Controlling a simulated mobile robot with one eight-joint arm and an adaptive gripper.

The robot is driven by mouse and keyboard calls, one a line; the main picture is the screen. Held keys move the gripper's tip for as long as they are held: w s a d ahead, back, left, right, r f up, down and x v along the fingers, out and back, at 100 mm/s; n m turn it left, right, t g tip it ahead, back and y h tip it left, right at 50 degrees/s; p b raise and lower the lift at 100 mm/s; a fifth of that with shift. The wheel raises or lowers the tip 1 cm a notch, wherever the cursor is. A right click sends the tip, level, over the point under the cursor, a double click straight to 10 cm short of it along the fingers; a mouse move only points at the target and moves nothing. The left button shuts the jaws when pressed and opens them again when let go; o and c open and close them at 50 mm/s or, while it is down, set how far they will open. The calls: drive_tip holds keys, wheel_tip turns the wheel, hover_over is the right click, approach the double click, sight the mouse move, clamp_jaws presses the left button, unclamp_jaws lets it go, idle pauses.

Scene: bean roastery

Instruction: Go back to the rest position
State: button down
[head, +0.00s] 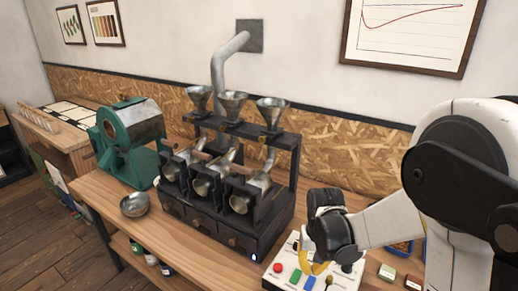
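My gripper (318,262) is at the end of my white and black arm, which reaches in from the right. It is low over a pale control box (291,284) with coloured buttons at the bottom of the head view. The fingers are small and partly hidden by the wrist, so I cannot tell whether they are open or shut. A red button (278,267) and a green button (295,276) show to the left of the gripper. I cannot tell whether the gripper touches the box.
A black sample roaster (240,235) with several metal funnels stands left of my gripper. A green drum machine (118,160) and a metal bowl (134,205) are further left on the wooden bench (95,190). Small boxes (387,272) and a blue tray (402,247) lie near my arm.

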drive_tip(key=s+r+n+t+b, duration=0.1)
drive_tip(key=s+r+t+b, duration=0.3)
drive_tip(key=s+r+t, duration=0.3)
drive_tip(key=shift+s+v, duration=0.25)
drive_tip(key=shift+v, duration=4.25)
drive_tip(key=shift+f, duration=0.2)
